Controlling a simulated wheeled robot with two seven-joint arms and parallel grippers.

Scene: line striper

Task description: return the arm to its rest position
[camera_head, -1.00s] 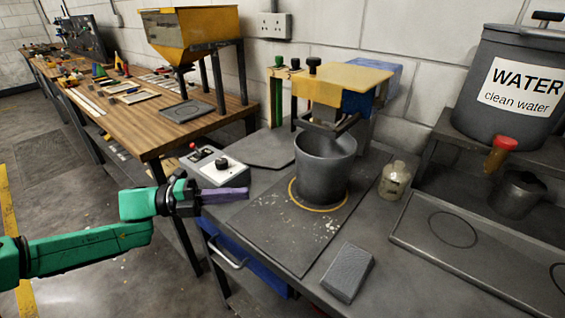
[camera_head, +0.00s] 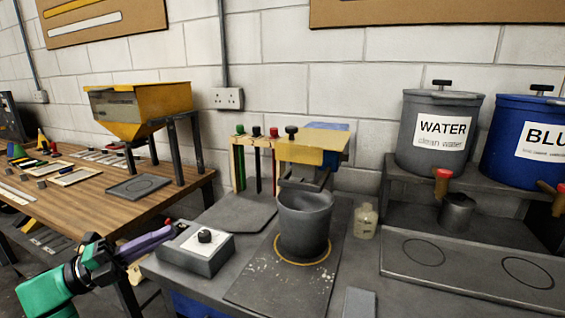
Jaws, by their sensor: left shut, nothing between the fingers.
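My left arm comes in at the lower left, green with a dark wrist. My left gripper (camera_head: 166,232) has purple fingers that are shut with nothing between them. It is in front of the wooden bench, just left of the grey control box (camera_head: 194,247) with a black knob; I cannot tell whether the fingertips touch the box. My right gripper is not in view.
A grey bucket (camera_head: 304,222) stands in a yellow ring on a mat under the yellow-topped mixer (camera_head: 312,142). A small bottle (camera_head: 365,221) is beside it. WATER (camera_head: 437,133) and blue (camera_head: 527,146) drums stand at right. A yellow hopper (camera_head: 142,108) is on the wooden bench (camera_head: 95,205).

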